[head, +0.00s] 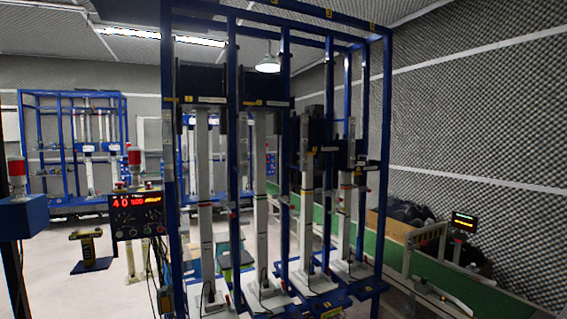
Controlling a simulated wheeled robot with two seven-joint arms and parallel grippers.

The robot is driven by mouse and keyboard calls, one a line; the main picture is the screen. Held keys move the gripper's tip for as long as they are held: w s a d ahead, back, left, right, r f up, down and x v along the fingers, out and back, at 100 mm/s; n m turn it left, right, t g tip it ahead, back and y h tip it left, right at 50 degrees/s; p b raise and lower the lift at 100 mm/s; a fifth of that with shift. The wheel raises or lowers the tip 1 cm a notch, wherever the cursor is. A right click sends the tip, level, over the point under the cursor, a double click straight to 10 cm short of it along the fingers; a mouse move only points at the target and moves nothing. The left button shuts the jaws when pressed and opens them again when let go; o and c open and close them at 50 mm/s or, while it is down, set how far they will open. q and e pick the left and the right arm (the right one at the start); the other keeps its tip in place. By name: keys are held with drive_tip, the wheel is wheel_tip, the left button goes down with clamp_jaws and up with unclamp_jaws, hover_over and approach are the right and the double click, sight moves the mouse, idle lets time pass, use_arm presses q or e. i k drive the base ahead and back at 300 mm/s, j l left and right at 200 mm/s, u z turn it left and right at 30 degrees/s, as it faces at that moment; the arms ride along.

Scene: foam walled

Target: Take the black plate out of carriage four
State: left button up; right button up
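A tall blue rack (233,150) stands right in front of me with several upright white columns side by side. Each column carries a dark carriage. The two nearer carriages, at the left (203,82) and beside it (265,86), sit high and look like broad black panels. Two farther ones, third from the left (313,128) and at the right (353,147), sit lower. Small yellow tags mark them, but the numbers are too small to read, so I cannot tell which is carriage four. A separate black plate cannot be made out against the dark carriages. Neither gripper is in view.
A control box (137,213) with a red display stands left of the rack. A green conveyor (400,258) runs behind it to the right, near a cardboard box (390,226) of dark items. Another blue rack (72,150) stands far left. Pale floor is open at left.

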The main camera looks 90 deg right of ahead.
sight(360, 162)
drive_tip(key=z, duration=3.25)
drive_tip(key=i+l+z, duration=0.15)
drive_tip(key=k+j, duration=0.05)
